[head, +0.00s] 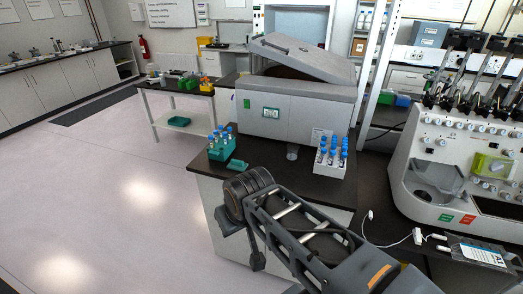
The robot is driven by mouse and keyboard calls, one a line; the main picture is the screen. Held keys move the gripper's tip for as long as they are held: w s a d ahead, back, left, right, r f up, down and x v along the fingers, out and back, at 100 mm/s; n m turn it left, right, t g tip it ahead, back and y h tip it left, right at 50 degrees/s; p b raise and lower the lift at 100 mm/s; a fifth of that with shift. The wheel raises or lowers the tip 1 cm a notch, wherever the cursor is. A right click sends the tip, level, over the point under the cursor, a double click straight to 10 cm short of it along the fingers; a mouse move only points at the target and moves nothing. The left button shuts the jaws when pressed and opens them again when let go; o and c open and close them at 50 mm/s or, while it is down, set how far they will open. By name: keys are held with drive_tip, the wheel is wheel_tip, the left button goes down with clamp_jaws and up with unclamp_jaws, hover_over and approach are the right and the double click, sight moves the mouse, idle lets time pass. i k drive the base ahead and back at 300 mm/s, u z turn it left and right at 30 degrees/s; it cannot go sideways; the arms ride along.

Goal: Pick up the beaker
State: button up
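A small clear beaker (292,152) stands upright on the black bench top, in front of the grey centrifuge-like machine and between two tube racks. It looks empty, though it is too small to be sure. My dark grey arm reaches in from the bottom right and covers the front part of the bench. The arm is nearer the camera than the beaker and apart from it in the picture. The fingers of my gripper cannot be made out in this view.
A green rack (221,148) of blue-capped tubes stands left of the beaker, a white rack (331,158) right of it. A green block (218,164) lies front left. The grey machine (296,90) with a raised lid stands behind. A white processor (450,165) is right.

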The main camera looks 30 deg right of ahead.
sight(292, 148)
drive_tip(key=i, duration=0.75)
drive_tip(key=z, duration=0.95)
drive_tip(key=i, duration=0.35)
drive_tip(key=z, duration=0.4)
